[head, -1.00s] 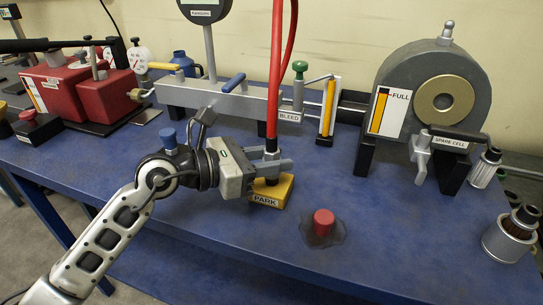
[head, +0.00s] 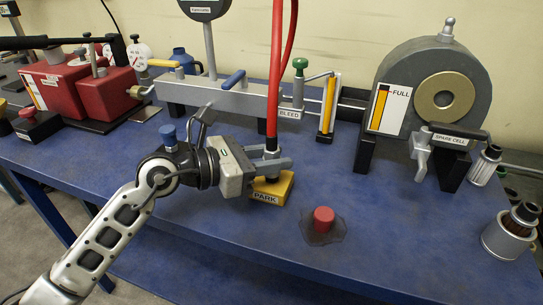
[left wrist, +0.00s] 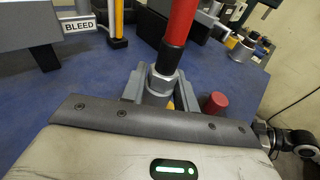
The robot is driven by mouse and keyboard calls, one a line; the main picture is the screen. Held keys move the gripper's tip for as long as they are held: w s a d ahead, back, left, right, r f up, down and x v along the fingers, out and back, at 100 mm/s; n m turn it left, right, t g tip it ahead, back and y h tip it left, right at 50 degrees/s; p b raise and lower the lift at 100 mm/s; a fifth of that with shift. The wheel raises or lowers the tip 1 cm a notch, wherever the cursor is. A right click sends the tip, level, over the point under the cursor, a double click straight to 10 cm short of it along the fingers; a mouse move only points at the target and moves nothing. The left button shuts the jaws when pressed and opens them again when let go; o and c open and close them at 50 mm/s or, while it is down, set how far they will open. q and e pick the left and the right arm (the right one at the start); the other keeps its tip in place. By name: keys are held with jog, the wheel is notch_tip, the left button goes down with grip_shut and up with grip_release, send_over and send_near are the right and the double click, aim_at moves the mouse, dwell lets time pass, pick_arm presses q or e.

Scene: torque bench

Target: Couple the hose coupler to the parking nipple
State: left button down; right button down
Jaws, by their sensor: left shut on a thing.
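The hose coupler (left wrist: 160,85) is a silver metal fitting with a dark sleeve at the lower end of the red hose (head: 274,85). My left gripper (head: 272,163) is shut on the coupler and holds it upright, directly over the yellow block labelled PARK (head: 270,190). The parking nipple is hidden under the coupler and the fingers. I cannot tell whether the coupler is fully seated. In the left wrist view the red hose (left wrist: 180,22) rises from the coupler between the fingers. My right gripper is not in view.
A red cap (head: 323,219) stands in a dark wet patch right of the PARK block. The grey beam with the BLEED label (head: 289,115) runs behind. The spare cell (head: 440,90) and metal filter canisters (head: 510,233) are at the right. The blue bench front is mostly clear.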

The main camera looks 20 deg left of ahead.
pick_arm(q)
jog(key=shift+r, duration=0.15)
jog(key=c, duration=1)
grip_release()
jog(key=b+v, duration=0.4)
jog(key=v, duration=1.2)
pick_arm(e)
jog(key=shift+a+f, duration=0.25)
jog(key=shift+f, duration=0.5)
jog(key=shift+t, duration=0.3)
